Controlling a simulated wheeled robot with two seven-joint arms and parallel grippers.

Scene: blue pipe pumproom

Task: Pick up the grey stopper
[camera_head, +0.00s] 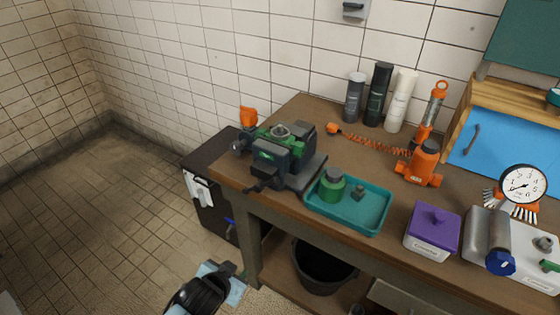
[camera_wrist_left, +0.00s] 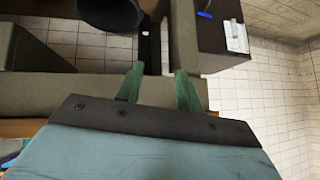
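A small dark grey stopper-like piece (camera_head: 358,193) sits in the teal tray (camera_head: 372,227) on the workbench. It stands just right of a green bottle or jar (camera_head: 332,184), apart from it. My left gripper (camera_head: 232,271) is low at the bottom of the head view, in front of the bench and well below and left of the tray. In the left wrist view its two green fingers (camera_wrist_left: 159,84) are spread with nothing between them. The stopper does not show in the wrist view. My right gripper is not in view.
A dark green vise (camera_head: 280,160) stands left of the tray. A purple-lidded box (camera_head: 433,232), an orange jack-like tool (camera_head: 420,165) and a pressure gauge (camera_head: 521,185) are to its right. A black bucket (camera_head: 322,268) is under the bench (camera_head: 290,212). The left floor is clear.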

